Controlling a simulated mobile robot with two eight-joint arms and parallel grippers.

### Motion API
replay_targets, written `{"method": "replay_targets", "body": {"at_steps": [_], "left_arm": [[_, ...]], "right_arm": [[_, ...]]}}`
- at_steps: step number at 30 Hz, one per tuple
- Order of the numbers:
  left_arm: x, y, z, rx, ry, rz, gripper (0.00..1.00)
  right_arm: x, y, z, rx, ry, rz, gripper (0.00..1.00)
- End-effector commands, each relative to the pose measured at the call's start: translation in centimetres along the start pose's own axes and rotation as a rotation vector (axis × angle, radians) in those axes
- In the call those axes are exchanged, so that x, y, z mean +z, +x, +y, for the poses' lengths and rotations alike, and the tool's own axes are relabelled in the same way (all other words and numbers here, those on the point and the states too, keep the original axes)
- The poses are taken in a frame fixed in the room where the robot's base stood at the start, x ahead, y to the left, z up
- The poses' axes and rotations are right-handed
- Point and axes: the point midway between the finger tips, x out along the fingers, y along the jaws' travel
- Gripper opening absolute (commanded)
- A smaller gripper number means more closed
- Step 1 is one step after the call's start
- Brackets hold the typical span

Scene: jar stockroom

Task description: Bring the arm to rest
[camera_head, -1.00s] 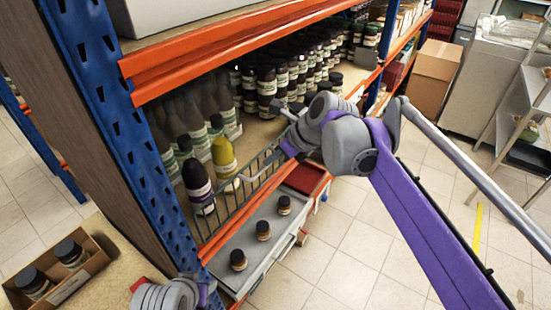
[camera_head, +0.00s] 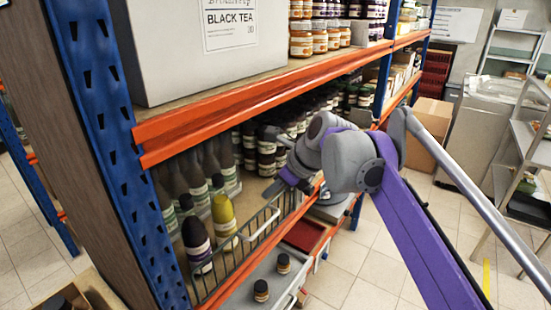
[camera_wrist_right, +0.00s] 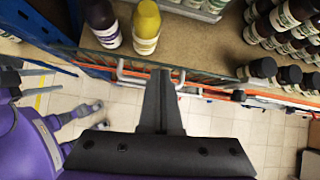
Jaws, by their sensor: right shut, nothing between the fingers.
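My right gripper (camera_head: 283,187) is shut and empty, just in front of the shelf's wire guard (camera_head: 262,222). In the right wrist view its two fingers (camera_wrist_right: 161,95) are together, with their tips by the guard's rail over the shelf edge. My right arm, purple and grey, comes in from the right. My left gripper does not show.
The orange upper beam (camera_head: 230,110) runs above my right gripper. A blue rack post (camera_head: 100,120) stands at left. Below, a grey drawer-like surface (camera_head: 275,272) bears small dark-lidded jars. A cardboard box (camera_head: 425,155) stands farther back.

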Motion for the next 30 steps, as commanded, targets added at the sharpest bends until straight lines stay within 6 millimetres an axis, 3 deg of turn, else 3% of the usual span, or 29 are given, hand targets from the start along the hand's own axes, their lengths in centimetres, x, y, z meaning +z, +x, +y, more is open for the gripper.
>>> {"method": "replay_targets", "body": {"at_steps": [8,15,21,25,30], "left_arm": [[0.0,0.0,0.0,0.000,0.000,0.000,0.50],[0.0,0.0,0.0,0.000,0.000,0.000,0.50],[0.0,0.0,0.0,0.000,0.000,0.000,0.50],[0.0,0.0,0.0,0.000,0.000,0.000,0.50],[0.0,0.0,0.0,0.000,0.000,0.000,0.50]], "right_arm": [[-12.2,-1.1,3.2,-0.085,-0.711,0.159,0.00],[-24.9,-0.4,8.3,-0.044,-1.406,0.371,0.00],[-34.0,1.0,12.6,0.075,-1.875,0.530,0.00],[-37.2,1.7,14.2,0.142,-2.050,0.585,0.00],[-38.5,1.9,14.8,0.176,-2.126,0.608,0.00]]}}
